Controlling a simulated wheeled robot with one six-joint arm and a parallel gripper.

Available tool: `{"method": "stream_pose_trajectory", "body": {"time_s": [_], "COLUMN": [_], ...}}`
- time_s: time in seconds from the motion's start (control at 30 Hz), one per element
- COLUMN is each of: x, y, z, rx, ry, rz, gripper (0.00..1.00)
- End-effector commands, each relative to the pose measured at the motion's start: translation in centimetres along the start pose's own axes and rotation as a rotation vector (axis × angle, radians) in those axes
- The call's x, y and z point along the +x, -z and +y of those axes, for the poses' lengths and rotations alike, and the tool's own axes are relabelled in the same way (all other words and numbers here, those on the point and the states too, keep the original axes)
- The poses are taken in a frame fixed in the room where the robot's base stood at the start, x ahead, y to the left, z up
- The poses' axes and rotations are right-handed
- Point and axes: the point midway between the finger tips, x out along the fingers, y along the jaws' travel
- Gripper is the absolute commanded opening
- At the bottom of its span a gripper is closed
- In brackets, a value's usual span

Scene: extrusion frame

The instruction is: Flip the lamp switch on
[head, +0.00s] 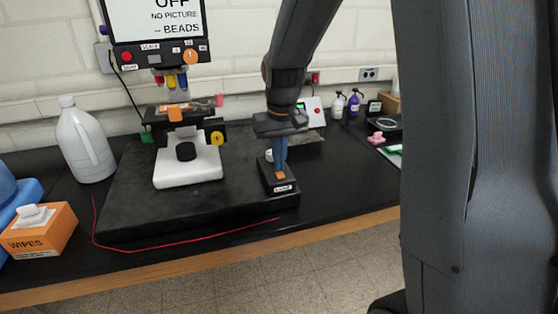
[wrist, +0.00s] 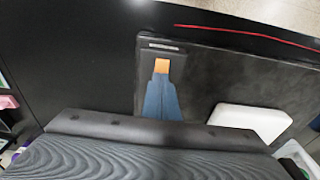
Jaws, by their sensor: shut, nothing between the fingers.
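The lamp switch is a small black box (head: 283,187) with a white label and an orange rocker (head: 280,175), at the right front of a black base plate. The box also shows in the wrist view (wrist: 172,50), with its rocker (wrist: 161,66) just past my fingertips. My gripper (head: 280,167) points down at the rocker with its blue fingers shut and empty. In the wrist view the closed fingers (wrist: 160,80) meet the rocker's edge; I cannot tell whether they touch it. The screen (head: 155,15) reads "OFF", "NO PICTURE" and "BEADS".
A white microscope-like stand (head: 188,168) is left of the switch on the base plate (head: 135,195). A red cord (head: 170,245) runs along the front. A white jug (head: 84,143) and an orange wipes box (head: 40,230) are at left.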

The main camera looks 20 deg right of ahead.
Motion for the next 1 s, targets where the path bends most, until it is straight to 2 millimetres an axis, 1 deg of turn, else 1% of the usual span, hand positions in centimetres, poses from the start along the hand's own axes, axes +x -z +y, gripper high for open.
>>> {"method": "stream_pose_trajectory", "body": {"time_s": [0.1,0.37,0.73,1.0], "x": [0.5,0.5,0.1,0.0], "y": [0.2,0.0,-1.4,-1.5], "z": [0.0,0.0,0.0,0.0], "rx": [0.000,0.000,0.000,0.000], "ry": [0.000,0.000,0.000,0.000], "rz": [-0.001,-0.003,-0.007,-0.003], "gripper": [0.00,0.00,0.00,0.00]}}
